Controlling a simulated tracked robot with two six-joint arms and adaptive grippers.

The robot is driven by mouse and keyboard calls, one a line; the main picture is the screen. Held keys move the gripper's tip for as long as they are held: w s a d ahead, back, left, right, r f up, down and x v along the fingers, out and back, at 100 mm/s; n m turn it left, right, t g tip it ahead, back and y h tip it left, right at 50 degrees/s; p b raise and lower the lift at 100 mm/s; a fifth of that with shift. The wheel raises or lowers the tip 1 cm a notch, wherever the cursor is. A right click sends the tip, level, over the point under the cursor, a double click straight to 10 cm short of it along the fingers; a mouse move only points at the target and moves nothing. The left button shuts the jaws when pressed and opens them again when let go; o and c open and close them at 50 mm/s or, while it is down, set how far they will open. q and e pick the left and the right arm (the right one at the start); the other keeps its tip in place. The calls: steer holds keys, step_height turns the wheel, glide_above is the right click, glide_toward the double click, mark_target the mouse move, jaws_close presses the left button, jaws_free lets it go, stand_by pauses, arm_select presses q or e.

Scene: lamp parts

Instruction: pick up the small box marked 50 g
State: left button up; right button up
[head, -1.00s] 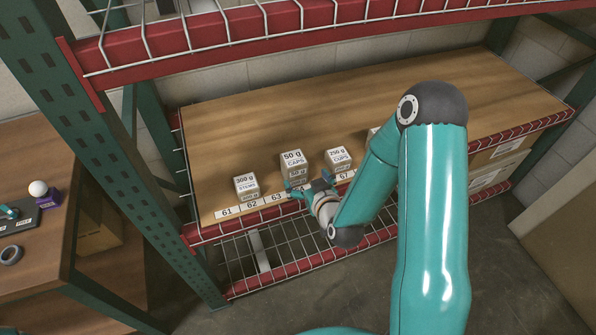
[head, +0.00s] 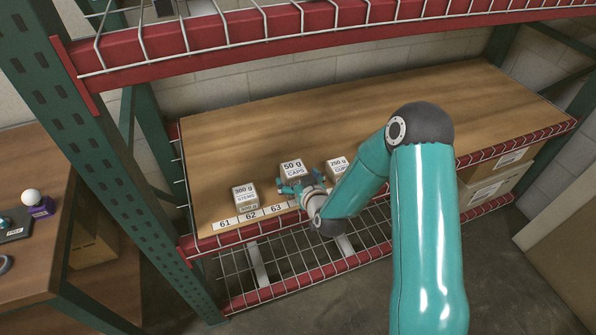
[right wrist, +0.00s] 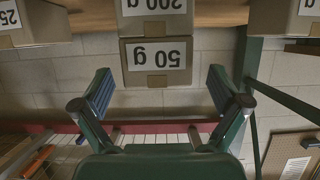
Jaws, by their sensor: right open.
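The small box marked 50 g (head: 292,169), labelled CAPS, sits on the shelf on top of another box. In the right wrist view, which is upside down, the 50 g box (right wrist: 158,60) shows with the box marked 200 g (right wrist: 155,18) under it. My right gripper (head: 299,187) is in front of the stack at the shelf's front. Its fingers (right wrist: 161,88) are open and spread to either side of the 50 g box's face, with nothing held. The gripper hides most of the lower box in the head view. My left gripper is not in view.
A box marked 300 g STEMS (head: 244,194) stands left of the stack, and a 250 g box (head: 338,166) close on the right. Red wire-mesh shelf above (head: 330,35) overhangs the wooden shelf (head: 235,140). The wood behind the boxes is clear.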

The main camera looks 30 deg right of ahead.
mark_target(294, 174)
steer(key=shift+p+x, duration=0.3)
steer(key=shift+x, duration=1.5)
steer(key=shift+s+d, duration=0.1)
steer(key=shift+d, duration=0.05)
steer(key=c, duration=1.2)
